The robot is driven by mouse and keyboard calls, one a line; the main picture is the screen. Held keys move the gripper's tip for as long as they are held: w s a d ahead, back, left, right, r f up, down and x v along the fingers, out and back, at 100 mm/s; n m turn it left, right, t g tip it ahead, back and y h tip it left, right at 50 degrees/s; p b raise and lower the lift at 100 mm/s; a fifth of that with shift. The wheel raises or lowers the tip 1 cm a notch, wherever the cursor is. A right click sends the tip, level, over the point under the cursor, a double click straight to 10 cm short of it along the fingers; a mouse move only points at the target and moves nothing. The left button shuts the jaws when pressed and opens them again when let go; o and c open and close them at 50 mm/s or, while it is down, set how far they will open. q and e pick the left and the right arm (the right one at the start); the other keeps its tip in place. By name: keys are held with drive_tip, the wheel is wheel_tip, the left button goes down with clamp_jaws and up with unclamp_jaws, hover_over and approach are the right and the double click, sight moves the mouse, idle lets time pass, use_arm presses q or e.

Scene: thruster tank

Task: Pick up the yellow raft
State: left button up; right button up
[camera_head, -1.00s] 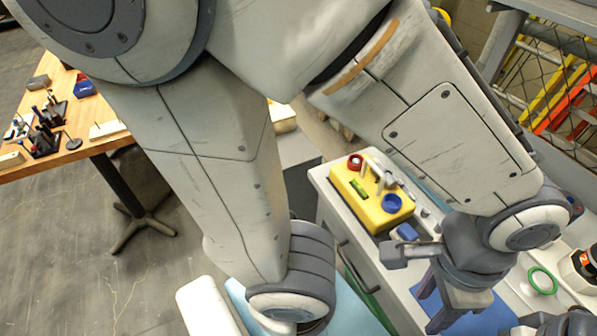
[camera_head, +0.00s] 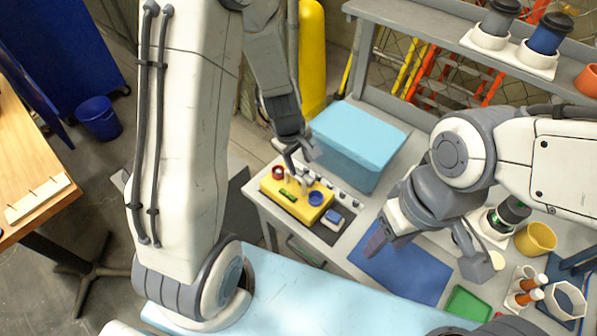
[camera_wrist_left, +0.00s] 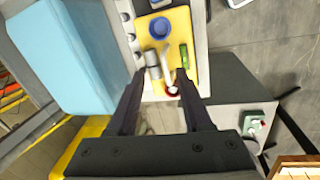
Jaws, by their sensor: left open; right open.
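The yellow raft (camera_head: 278,191) is a flat yellow block on the left end of the grey workbench. It carries a red ring, a blue ring, a green piece and pale upright parts. My left gripper (camera_head: 296,168) is open just above it, near its back edge. In the left wrist view the raft (camera_wrist_left: 180,55) lies beyond and between the two open fingers (camera_wrist_left: 164,90); contact cannot be told. My right gripper (camera_head: 376,240) is open and empty above the blue mat, right of the raft.
A light blue box (camera_head: 355,140) stands close behind the raft. The blue mat (camera_head: 405,272) lies to the right, with a green tray (camera_head: 467,305) and a yellow cup (camera_head: 536,238) beyond. A small blue-and-white item (camera_head: 333,217) sits beside the raft.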

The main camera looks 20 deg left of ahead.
use_arm(q)
drive_tip(key=a+f+n, duration=0.1)
drive_tip(key=a+n, duration=0.1)
drive_tip(key=a, duration=0.1)
drive_tip(key=b, duration=0.3)
hover_over(296, 177)
drive_tip(key=s+x, duration=0.1)
drive_tip(key=x, duration=0.3)
drive_tip(key=b+x, duration=0.1)
drive_tip(key=x, duration=0.1)
drive_tip(key=b+x, duration=0.1)
drive_tip(key=x, duration=0.1)
drive_tip(key=a+b+x, duration=0.1)
drive_tip(key=shift+s+f, duration=0.15)
drive_tip(key=shift+f, duration=0.35)
drive_tip(key=shift+r, duration=0.1)
use_arm(e)
wheel_tip(296, 177, down, 6)
drive_tip(key=shift+r, duration=0.25)
use_arm(q)
clamp_jaws()
